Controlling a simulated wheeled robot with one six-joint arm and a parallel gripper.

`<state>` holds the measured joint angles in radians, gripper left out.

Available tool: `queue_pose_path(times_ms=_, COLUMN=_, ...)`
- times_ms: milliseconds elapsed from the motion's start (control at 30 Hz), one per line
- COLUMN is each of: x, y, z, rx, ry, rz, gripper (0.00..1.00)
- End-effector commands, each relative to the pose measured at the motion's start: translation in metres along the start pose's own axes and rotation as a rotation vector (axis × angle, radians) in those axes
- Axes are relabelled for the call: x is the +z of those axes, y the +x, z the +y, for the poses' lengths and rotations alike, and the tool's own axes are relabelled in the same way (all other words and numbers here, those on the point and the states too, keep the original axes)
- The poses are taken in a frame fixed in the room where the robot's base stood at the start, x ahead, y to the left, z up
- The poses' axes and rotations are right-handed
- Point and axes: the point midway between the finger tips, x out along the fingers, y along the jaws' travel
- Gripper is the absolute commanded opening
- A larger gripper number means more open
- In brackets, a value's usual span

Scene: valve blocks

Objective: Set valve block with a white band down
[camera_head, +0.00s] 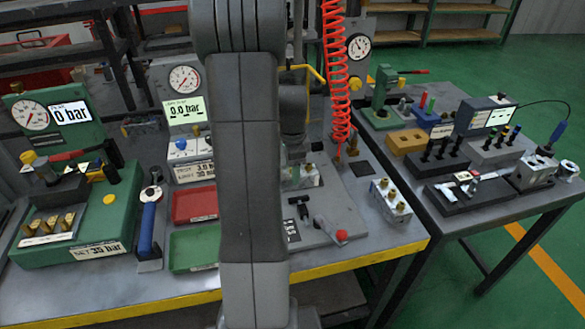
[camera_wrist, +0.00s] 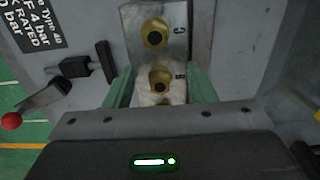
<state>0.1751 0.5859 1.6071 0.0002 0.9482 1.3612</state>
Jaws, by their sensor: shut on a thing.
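In the wrist view a grey metal valve block (camera_wrist: 180,40) with brass ports and the letters C and B sits between the green fingers of my gripper (camera_wrist: 160,86). The fingers are shut on its sides. No white band shows on its visible face. In the head view a silver block with brass fittings (camera_head: 305,178), apparently the same one, shows beside my arm, over the grey fixture plate (camera_head: 335,208). My arm hides most of my gripper there. I cannot tell whether the block touches the plate.
A black T-handle (camera_wrist: 78,67) and a red-knobbed lever (camera_wrist: 42,100) stand left of the block in the wrist view. Another silver block (camera_head: 390,201) stands to the right on the bench. Red (camera_head: 195,204) and green (camera_head: 194,247) trays lie left of my arm. A red coiled hose (camera_head: 334,80) hangs behind.

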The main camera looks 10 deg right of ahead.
Motion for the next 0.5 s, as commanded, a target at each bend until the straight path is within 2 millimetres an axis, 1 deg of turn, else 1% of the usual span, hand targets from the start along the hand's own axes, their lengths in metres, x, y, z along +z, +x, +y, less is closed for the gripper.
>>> queue_pose_path(times_ms=133, x=-0.0002, y=0.0037, z=-0.0006, rx=-0.002, ry=0.000, rz=0.001, gripper=0.00)
queue_pose_path(times_ms=167, x=0.0000, y=0.0041, z=0.0000, rx=0.000, ry=0.000, rz=0.000, gripper=0.55)
queue_pose_path(times_ms=233, x=0.0000, y=0.0036, z=0.0000, rx=0.000, ry=0.000, rz=0.000, gripper=0.68)
queue_pose_path(times_ms=267, x=0.0000, y=0.0036, z=0.0000, rx=0.000, ry=0.000, rz=0.000, gripper=0.72)
queue_pose_path(times_ms=500, x=0.0000, y=0.0034, z=0.0000, rx=0.000, ry=0.000, rz=0.000, gripper=0.72)
